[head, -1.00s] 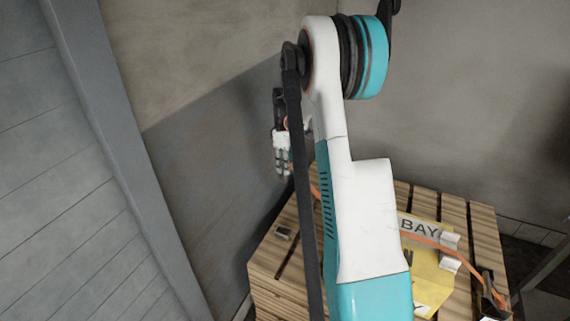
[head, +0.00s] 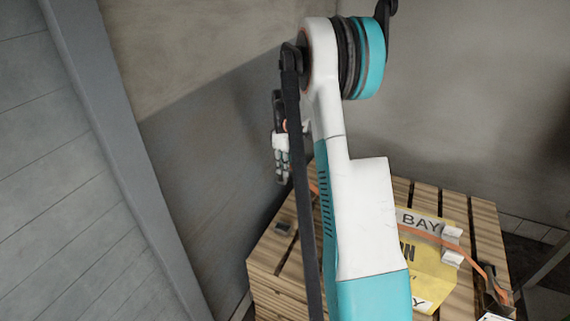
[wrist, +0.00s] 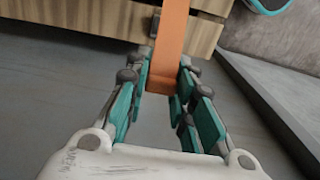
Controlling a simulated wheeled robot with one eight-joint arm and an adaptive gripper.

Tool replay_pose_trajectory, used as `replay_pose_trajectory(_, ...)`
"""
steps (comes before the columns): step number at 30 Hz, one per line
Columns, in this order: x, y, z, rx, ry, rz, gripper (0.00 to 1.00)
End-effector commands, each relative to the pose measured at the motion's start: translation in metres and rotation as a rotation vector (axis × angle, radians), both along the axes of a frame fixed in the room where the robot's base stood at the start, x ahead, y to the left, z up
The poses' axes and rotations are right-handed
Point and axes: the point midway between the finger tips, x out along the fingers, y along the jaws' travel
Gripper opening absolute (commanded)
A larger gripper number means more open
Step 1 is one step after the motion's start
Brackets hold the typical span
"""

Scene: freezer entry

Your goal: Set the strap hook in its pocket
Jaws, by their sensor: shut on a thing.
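My gripper (head: 283,172) hangs at the left of the wooden crate, partly hidden behind my arm in the head view. In the wrist view my gripper (wrist: 164,88) is shut on the orange strap (wrist: 171,40), which runs up between the fingers past the crate's side. The strap's hook cannot be made out; its end is between the fingers. In the head view the orange strap (head: 435,238) crosses the crate top to a ratchet (head: 492,285) at the right. A small dark fitting (head: 284,228) on the crate's left top may be the pocket; I cannot tell.
A wall stands close behind my gripper at the left. Grey floor shows below the gripper in the wrist view.

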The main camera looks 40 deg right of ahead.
Motion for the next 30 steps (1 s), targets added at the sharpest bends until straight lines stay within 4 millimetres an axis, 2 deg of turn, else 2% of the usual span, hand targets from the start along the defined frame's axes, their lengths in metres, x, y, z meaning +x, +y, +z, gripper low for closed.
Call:
replay_pose_trajectory(1, 0.000, 0.000, -0.007, 0.000, 0.000, 0.000, 0.00)
replay_pose_trajectory(30, 0.000, 0.000, -0.095, 0.000, 0.000, 0.000, 0.00)
